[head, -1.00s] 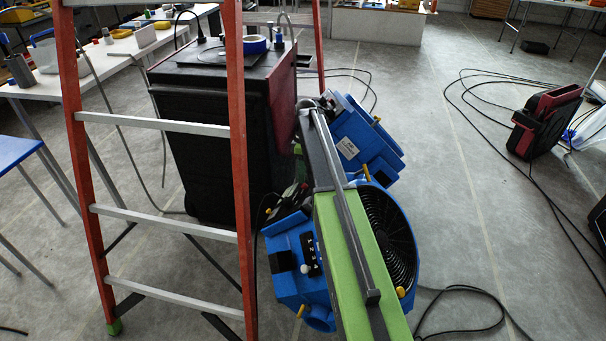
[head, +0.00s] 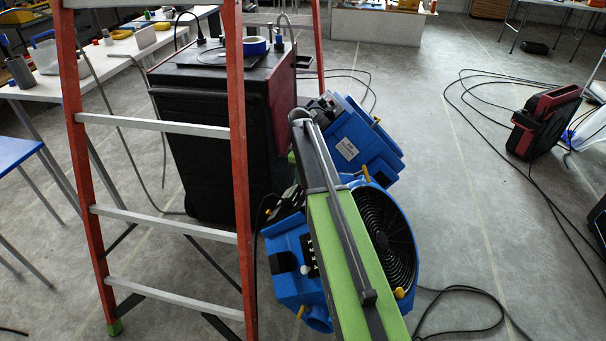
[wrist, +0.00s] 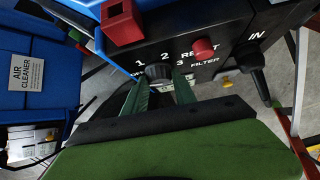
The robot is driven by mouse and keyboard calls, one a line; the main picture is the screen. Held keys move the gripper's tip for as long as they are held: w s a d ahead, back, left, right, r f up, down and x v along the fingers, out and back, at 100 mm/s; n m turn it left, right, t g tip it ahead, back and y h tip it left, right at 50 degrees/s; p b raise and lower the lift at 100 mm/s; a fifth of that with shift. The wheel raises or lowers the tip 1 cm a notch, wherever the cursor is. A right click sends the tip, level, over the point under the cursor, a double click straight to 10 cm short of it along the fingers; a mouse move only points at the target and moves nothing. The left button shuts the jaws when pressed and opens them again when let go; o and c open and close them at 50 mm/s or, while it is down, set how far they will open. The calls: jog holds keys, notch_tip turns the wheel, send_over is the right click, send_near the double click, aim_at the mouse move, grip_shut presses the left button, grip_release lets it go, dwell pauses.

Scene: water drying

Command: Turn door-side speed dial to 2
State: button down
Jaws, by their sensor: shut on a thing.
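A dark round dial (wrist: 158,72) sits on a black control panel (wrist: 222,30) in the wrist view, with OFF, 1, 2 and 3 printed around it. The 2 is just above the dial. My gripper (wrist: 159,88) has its two green fingers on either side of the dial and is shut on it. The dial's pointer is too dark and small to read. In the head view my arm hides the dial and most of the gripper.
A red button (wrist: 204,48) and a red square block (wrist: 122,23) stand out beside the dial. A black plug (wrist: 252,62) is at the right. An orange ladder (head: 240,150), a black cabinet (head: 200,140) and a blue fan (head: 395,235) crowd my arm.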

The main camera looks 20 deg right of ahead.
jog(key=shift+s+a+f+m+t+h+b, duration=0.15)
jog(key=shift+m+t+h+b, duration=0.15)
jog(key=shift+m+h, duration=0.15)
jog(key=shift+s+a+f+m+t+h+b, duration=0.15)
jog(key=shift+m+t+h, duration=0.2)
jog(key=shift+m, duration=0.2)
jog(key=shift+a+f+m+t+h+b, duration=0.1)
jog(key=shift+m+t+h+b, duration=0.45)
jog(key=shift+m+h+b, duration=0.6)
jog(key=m+h+b, duration=0.3)
jog(key=shift+a+f+t, duration=0.1)
jog(key=shift+a+t, duration=0.1)
jog(key=shift+t, duration=0.1)
jog(key=shift+m+h+b, duration=0.55)
jog(key=shift+b, duration=0.15)
jog(key=c, duration=1)
grip_release()
jog(key=shift+r, duration=0.2)
jog(key=shift+w, duration=0.1)
